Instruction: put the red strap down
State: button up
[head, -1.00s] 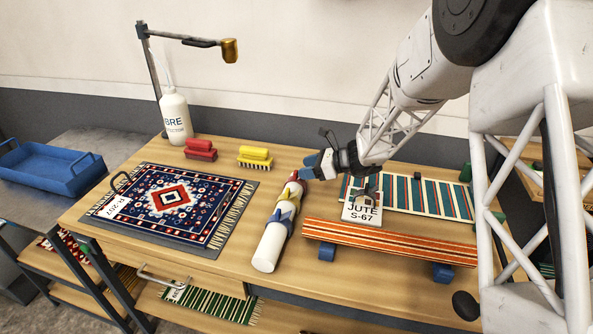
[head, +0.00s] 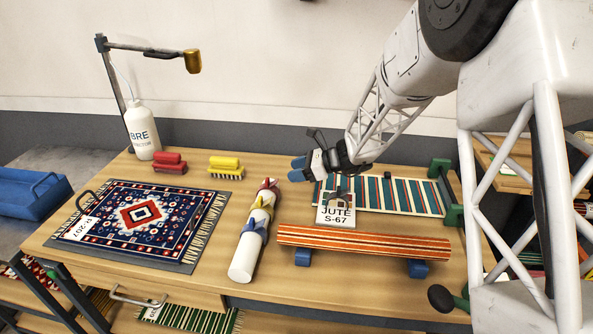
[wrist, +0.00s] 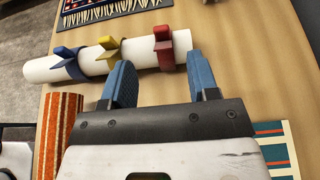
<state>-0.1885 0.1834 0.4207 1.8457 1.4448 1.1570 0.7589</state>
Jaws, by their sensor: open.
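The red strap (wrist: 163,46) is wrapped around the far end of a white roll (head: 243,262), which lies on the wooden table. It also shows in the head view (head: 267,184). A yellow strap (wrist: 110,48) and a blue strap (wrist: 68,62) sit further along the same roll. My gripper (head: 298,169) is open and empty, with its blue fingers apart. In the wrist view its fingertips (wrist: 160,68) point toward the roll, with the right fingertip close to the red strap. I cannot tell whether that fingertip touches the roll.
A patterned rug (head: 139,216) lies left of the roll. A striped orange piece (head: 365,242) on blue supports and a teal striped rug (head: 399,194) with a JUTE card (head: 336,213) lie right. Red (head: 169,162) and yellow brushes (head: 225,165) and a white bottle (head: 142,130) stand behind.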

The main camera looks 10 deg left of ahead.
dwell(0.4)
jog(key=s+d+r+n+h, duration=0.3)
jog(key=s+d+r+n, duration=0.3)
jog(key=s, duration=0.4)
jog(key=s+d+r+n+h, duration=0.3)
jog(key=s+d+r, duration=0.3)
jog(key=s+d, duration=0.25)
jog(key=s+d+r+n+t+h, duration=0.1)
jog(key=s+d+n+h, duration=0.2)
jog(key=s+d, duration=0.5)
jog(key=s+d+r+n+t+h, duration=0.1)
jog(key=s+d+n+h, duration=0.3)
jog(key=s+d, duration=0.4)
jog(key=s+r+n, duration=0.1)
jog(key=s, duration=0.6)
jog(key=shift+s+n+t+h, duration=0.3)
jog(key=shift+n, duration=0.1)
